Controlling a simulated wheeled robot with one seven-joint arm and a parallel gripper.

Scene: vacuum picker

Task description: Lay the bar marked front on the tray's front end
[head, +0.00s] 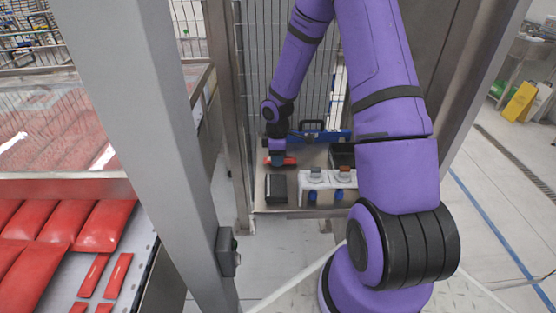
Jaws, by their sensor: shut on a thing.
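My purple arm reaches down to a small metal workbench (258,203) in the middle of the head view. My gripper (277,159) is small and partly hidden at the arm's end, low over the left part of the bench. It is shut on a small red bar (290,161), whose right end shows beside it. Any marking on the bar is too small to read. A dark, flat-topped block (276,188) lies on the bench just in front of the gripper. I cannot tell which thing is the tray, or whether the bar touches anything below.
A white stand with blue parts (328,188) is right of the dark block, with a dark bin (342,155) behind it. A blue tool (322,135) lies at the back by the mesh fence. A grey post (150,130) stands left, before red packs (103,225).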

